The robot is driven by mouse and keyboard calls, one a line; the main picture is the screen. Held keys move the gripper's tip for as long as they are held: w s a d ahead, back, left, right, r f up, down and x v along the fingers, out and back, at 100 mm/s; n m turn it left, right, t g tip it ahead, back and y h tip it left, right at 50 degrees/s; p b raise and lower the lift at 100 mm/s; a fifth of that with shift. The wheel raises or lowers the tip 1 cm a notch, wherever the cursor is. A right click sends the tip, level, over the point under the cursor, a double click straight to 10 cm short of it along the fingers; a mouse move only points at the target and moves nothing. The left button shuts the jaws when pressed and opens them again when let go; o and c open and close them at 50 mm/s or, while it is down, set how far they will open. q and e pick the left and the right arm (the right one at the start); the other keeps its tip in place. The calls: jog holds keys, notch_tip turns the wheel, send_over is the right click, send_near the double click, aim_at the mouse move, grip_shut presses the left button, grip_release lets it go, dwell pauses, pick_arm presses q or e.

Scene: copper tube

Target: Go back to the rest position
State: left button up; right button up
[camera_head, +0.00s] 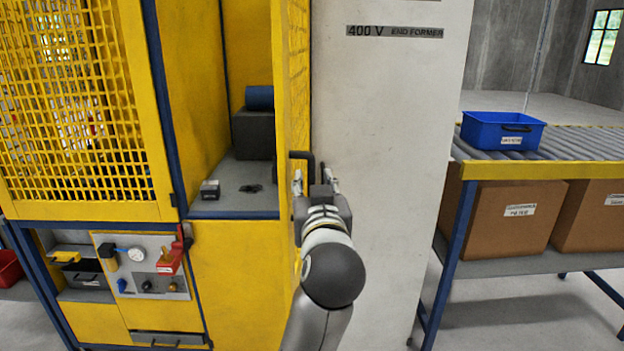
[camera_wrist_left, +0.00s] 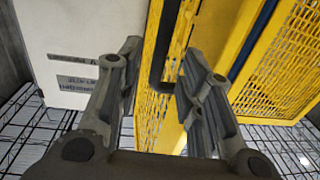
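My left gripper (camera_head: 315,182) is in front of the yellow mesh door (camera_head: 292,75) of the machine, close to its black bar handle (camera_head: 311,158). The door stands swung open and shows nearly edge-on. In the left wrist view, my left gripper's fingers (camera_wrist_left: 160,78) are spread apart. The black handle (camera_wrist_left: 156,70) shows between them, with gaps on both sides, so it is not gripped. My right gripper is in neither view.
The machine's opening shows a grey bed (camera_head: 235,203) and a blue cylinder (camera_head: 259,97) on a dark block. A white cabinet (camera_head: 390,120) stands right of the door. Farther right, a roller table (camera_head: 590,143) carries a blue bin (camera_head: 502,132), with cardboard boxes (camera_head: 500,212) below.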

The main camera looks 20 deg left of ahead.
pick_arm(q)
jog(key=shift+v, duration=1.1)
